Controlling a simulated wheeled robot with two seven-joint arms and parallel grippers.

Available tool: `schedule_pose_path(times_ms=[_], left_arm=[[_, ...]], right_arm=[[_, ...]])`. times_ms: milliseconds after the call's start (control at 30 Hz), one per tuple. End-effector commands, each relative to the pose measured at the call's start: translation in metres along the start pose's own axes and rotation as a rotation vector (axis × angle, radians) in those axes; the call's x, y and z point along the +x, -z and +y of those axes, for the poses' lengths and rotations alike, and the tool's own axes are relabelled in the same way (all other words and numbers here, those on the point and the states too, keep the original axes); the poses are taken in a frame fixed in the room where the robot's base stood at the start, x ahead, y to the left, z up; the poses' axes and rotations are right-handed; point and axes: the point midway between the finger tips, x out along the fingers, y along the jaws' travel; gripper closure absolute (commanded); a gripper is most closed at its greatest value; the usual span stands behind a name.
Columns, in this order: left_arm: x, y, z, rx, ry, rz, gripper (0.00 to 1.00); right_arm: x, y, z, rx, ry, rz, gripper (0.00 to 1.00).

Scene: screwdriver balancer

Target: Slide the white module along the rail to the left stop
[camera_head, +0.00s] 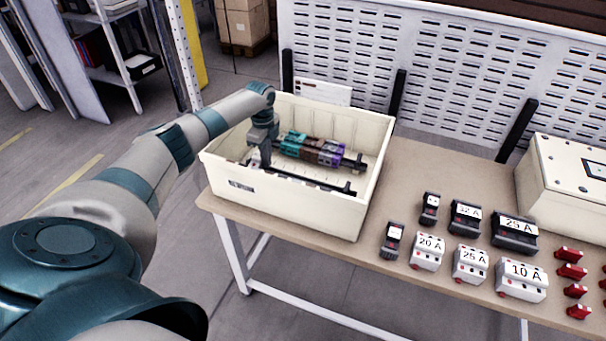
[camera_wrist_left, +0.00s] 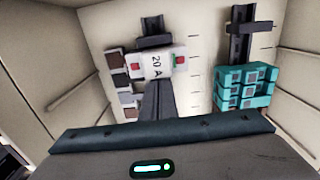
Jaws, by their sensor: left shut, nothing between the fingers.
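The white module (camera_wrist_left: 156,65), marked 20 A with red and green ends, sits on a dark rail (camera_wrist_left: 158,105) in the left wrist view. A short length of rail shows beyond it at the top. In the head view the near rail (camera_head: 310,183) runs along the inside of the cream box, and my gripper mostly hides the module. My left gripper (camera_head: 262,160) is shut and empty, pointing down into the box at the rail's left part. Contact with the module cannot be told. My right gripper is not in view.
The cream box (camera_head: 290,209) has high walls close around my gripper. A second rail carries teal modules (camera_wrist_left: 245,88), with brown and purple ones beside them in the head view. Several labelled breakers (camera_head: 470,263) and red parts (camera_head: 570,270) stand on the table right of the box.

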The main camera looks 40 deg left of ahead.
Motion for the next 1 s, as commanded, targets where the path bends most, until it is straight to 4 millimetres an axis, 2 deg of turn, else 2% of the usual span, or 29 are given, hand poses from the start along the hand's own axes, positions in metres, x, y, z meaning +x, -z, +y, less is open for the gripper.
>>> schedule_pose_path(times_ms=[633, 1000], left_arm=[[-0.001, 0.005, -0.001, 0.002, 0.001, 0.003, 1.00], [-0.011, 0.005, -0.001, 0.002, 0.001, 0.003, 1.00]], right_arm=[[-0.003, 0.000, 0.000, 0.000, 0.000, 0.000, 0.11], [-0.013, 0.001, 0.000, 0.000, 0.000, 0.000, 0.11]])
